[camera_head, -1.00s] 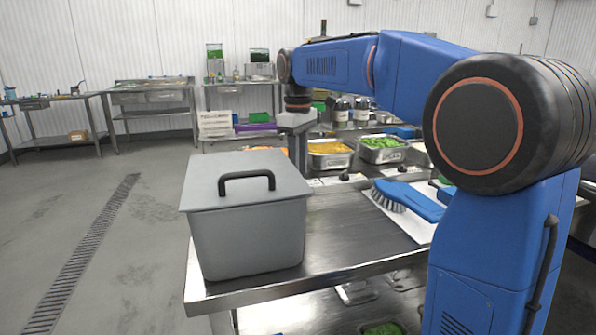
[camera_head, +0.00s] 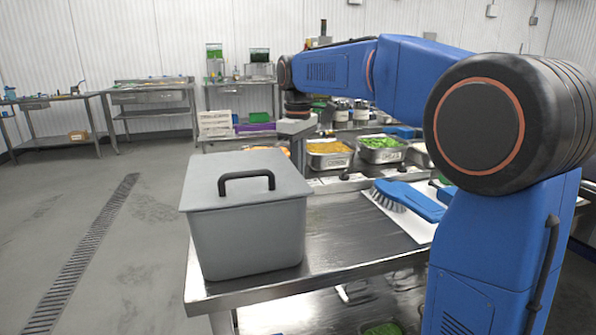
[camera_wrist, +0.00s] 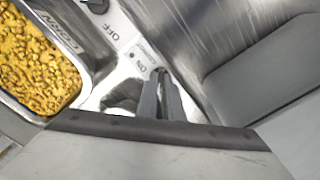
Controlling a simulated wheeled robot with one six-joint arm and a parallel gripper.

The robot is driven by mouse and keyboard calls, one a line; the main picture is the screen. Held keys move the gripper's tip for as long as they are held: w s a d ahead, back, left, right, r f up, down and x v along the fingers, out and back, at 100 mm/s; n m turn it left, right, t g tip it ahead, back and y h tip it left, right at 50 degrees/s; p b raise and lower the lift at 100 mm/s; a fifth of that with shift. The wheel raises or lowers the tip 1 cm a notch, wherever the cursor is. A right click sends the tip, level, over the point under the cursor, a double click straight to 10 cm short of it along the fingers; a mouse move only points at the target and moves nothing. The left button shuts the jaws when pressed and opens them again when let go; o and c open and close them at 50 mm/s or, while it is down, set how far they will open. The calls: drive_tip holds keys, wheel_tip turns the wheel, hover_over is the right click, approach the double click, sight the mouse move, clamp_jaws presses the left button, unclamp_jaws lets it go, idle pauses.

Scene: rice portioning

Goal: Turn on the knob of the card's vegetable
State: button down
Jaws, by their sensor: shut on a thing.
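In the wrist view my gripper (camera_wrist: 161,84) points at a metal panel marked ON and OFF. Its fingers are close together on a small dark knob (camera_wrist: 158,71) beside the ON mark; the fingers hide most of it. A tray of yellow corn (camera_wrist: 38,62), its rim reading CORN, lies to the left. Another dark knob (camera_wrist: 97,5) shows at the top edge. In the head view the corn tray (camera_head: 329,162) stands beyond the grey box, and my fingertips are hidden behind that box. I cannot make out a vegetable card in either view.
A grey lidded box (camera_head: 245,235) stands at the near left of the steel table (camera_head: 335,240). A blue brush (camera_head: 390,195) lies on a white board to the right. A tray of green vegetables (camera_head: 382,156) stands right of the corn.

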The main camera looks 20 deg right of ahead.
drive_tip(key=m, duration=1)
drive_tip(key=shift+m, duration=0.3)
drive_tip(key=m, duration=0.3)
drive_tip(key=shift+m, duration=2)
drive_tip(key=c, duration=1.9)
unclamp_jaws()
drive_tip(key=shift+r, duration=0.1)
